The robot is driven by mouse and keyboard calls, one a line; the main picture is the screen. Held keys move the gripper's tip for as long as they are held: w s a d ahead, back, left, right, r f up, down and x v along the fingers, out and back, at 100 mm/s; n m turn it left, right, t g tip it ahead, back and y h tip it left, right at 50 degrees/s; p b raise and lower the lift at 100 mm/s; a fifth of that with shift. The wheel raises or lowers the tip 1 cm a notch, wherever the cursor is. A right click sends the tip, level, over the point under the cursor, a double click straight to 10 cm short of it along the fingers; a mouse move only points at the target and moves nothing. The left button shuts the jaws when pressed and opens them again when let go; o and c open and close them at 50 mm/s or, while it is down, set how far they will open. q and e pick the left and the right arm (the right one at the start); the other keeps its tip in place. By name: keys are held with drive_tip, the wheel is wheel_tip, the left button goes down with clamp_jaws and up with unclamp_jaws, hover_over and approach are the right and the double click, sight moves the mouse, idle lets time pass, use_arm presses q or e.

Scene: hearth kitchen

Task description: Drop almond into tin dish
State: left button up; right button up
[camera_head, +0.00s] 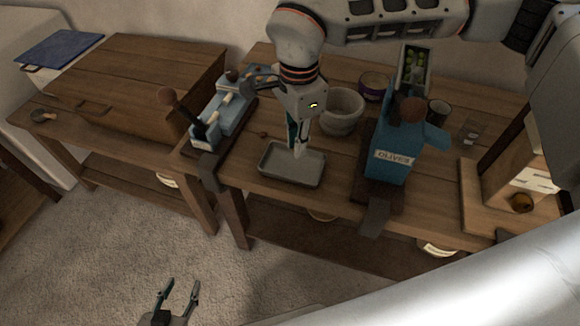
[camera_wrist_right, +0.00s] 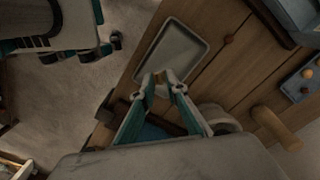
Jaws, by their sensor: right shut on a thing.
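The tin dish (camera_head: 276,166) is a shallow grey rectangular tray lying flat near the front edge of the middle table. It also shows in the right wrist view (camera_wrist_right: 181,48), just beyond the fingertips. My right gripper (camera_head: 298,152) points down over the dish, its tips nearly together. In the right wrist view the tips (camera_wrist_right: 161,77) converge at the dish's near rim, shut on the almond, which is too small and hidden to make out. My left gripper (camera_head: 180,288) is open and empty, low over the carpet in front of the tables.
A pale mortar-like bowl (camera_head: 342,112) stands behind the dish. A blue box-shaped device (camera_head: 394,145) stands to its right, and a light-blue device (camera_head: 225,112) to its left. A small brown lump (camera_head: 263,134) lies on the table behind the dish. A wooden chest (camera_head: 135,90) is further left.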

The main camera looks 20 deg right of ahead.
drive_tip(key=o, duration=0.8)
wheel_tip(320, 180, up, 12)
drive_tip(key=shift+r, duration=0.1)
idle(0.6)
